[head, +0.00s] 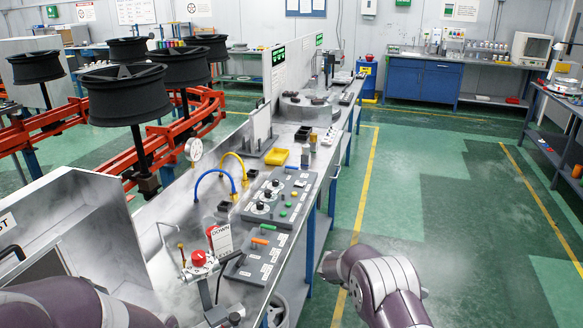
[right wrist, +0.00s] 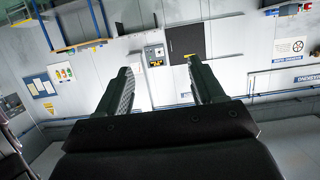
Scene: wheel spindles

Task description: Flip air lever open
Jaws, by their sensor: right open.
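Which part is the air lever I cannot tell for sure. In the head view, a small grey panel (head: 256,272) on the bench has an orange handle (head: 260,241) and a green handle (head: 268,227) at its far end. Left of it stands a fixture with a red knob (head: 198,258) and a card reading DOWN (head: 220,240). My right arm (head: 385,285) is over the floor, right of the bench and apart from it. My right gripper (right wrist: 160,78) is open and empty in the right wrist view, facing a wall. My left arm (head: 80,305) shows at the lower left; its gripper is out of view.
A larger control panel (head: 272,197) with knobs and coloured buttons lies behind the small one. Blue (head: 212,174) and yellow (head: 236,162) hoses arch beside it. Black wheels (head: 127,93) stand on an orange rack (head: 190,128) at left. The green floor (head: 445,190) at right is clear.

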